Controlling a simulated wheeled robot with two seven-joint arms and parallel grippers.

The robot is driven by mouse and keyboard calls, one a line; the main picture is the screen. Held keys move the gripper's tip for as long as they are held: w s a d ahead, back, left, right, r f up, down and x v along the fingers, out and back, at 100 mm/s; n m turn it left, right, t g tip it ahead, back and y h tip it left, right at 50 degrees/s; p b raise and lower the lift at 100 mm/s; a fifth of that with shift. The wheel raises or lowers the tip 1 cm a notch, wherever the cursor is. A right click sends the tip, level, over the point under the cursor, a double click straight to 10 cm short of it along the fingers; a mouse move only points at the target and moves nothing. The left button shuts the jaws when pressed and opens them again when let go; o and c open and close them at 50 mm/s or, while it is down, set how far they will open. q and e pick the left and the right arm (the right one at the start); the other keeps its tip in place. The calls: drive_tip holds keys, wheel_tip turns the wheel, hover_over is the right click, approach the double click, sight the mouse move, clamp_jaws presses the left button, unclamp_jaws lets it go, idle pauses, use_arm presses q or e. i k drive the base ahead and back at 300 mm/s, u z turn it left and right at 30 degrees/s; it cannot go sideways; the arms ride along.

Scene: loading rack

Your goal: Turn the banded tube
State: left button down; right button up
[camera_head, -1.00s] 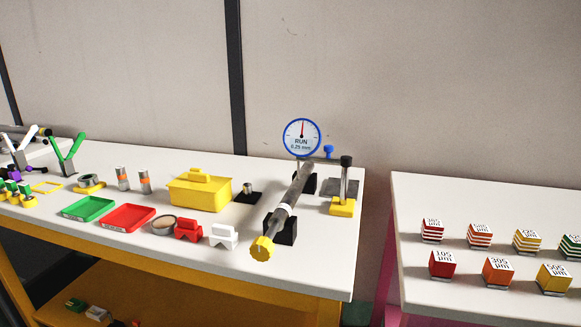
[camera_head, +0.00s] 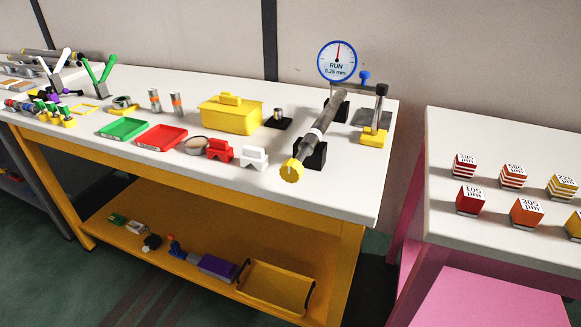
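The banded tube (camera_head: 325,121) is a dark grey tube with a pale band near its front part. It lies in black V-shaped supports (camera_head: 311,155) at the right end of the white-topped table. A yellow knob (camera_head: 292,170) is on its near end, beyond the table's front side of the support. Neither of my grippers shows in the head view.
A yellow lidded box (camera_head: 231,116), red tray (camera_head: 160,137), green tray (camera_head: 123,128) and red and white blocks (camera_head: 254,158) stand left of the tube. A shelf below holds a yellow tray (camera_head: 275,286). A pink-legged table (camera_head: 445,222) with labelled cubes stands right, across a gap.

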sight(292, 171)
drive_tip(key=u, duration=1.7)
drive_tip(key=i, duration=1.3)
drive_tip(key=z, duration=3.1)
